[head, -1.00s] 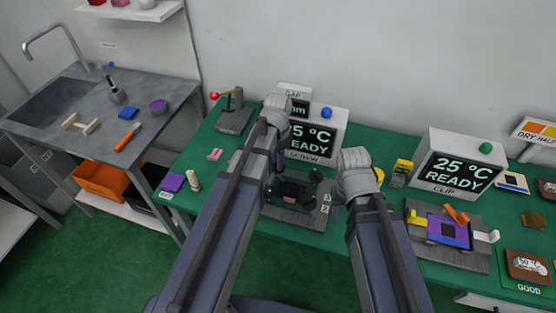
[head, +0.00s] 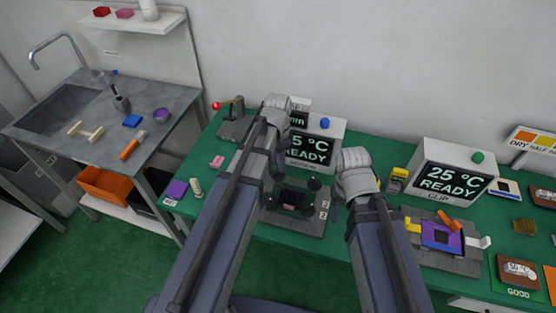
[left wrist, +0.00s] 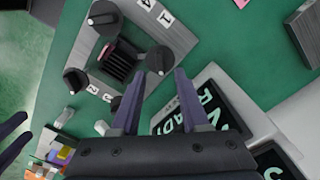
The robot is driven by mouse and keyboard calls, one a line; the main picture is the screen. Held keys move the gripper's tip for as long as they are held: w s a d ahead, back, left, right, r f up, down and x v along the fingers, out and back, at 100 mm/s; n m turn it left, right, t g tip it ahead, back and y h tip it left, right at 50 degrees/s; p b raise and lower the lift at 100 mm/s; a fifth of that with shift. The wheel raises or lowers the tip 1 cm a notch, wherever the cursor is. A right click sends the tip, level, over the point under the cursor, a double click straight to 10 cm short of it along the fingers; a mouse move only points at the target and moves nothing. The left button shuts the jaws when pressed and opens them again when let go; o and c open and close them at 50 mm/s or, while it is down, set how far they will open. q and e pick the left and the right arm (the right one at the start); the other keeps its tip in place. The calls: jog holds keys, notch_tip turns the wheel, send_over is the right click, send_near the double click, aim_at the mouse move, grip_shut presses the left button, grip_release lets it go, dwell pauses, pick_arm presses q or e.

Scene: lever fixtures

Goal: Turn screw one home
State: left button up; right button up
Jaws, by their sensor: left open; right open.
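The screw fixture is a grey plate (left wrist: 88,38) with several black round knobs and a dark ribbed block (left wrist: 118,62) in the middle. It also shows on the bench in the head view (head: 308,224), partly hidden by my left arm. White number labels stand by the knobs; I cannot tell for sure which knob is number one. My left gripper (left wrist: 156,82) is open and empty, its fingertips close to one black knob (left wrist: 159,59). It also shows in the head view (head: 279,168). My right gripper (head: 337,192) is open, right of the fixture.
A display box (head: 325,133) reading 25 °C READY stands behind the fixture. A clip fixture (head: 462,262) with a purple part and another display box (head: 449,179) stand to the right. A red-knobbed lever fixture (head: 233,128) is at the back left.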

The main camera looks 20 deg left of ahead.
pick_arm(q)
notch_tip(320, 180, up, 3)
jog(key=shift+r+p, duration=0.15)
jog(key=shift+p, duration=0.95)
pick_arm(e)
notch_tip(320, 180, up, 3)
jog(key=shift+r, duration=0.15)
